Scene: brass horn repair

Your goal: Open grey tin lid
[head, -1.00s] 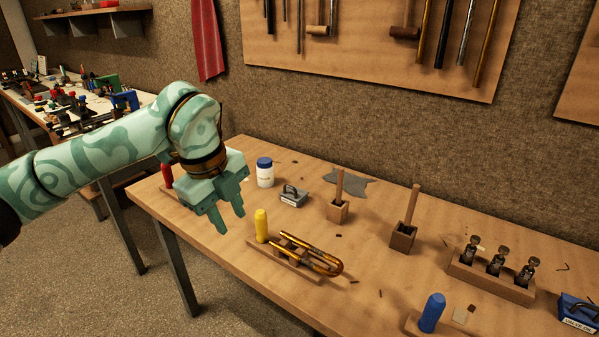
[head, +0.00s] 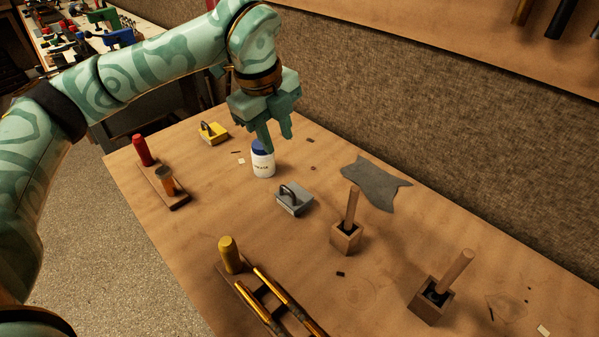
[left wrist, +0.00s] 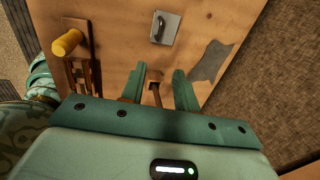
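The grey tin (head: 294,199) sits on the workbench, its lid on, with a dark arched handle on top. It also shows near the top of the left wrist view (left wrist: 164,28). My right gripper is not in view.
A white jar with a blue lid (head: 263,160) stands left of the tin, and a yellow tin (head: 213,132) lies farther back. A wooden block with a stick (head: 346,236) and a grey cloth (head: 374,184) are to the right. A yellow-capped rack (head: 229,256) is nearer.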

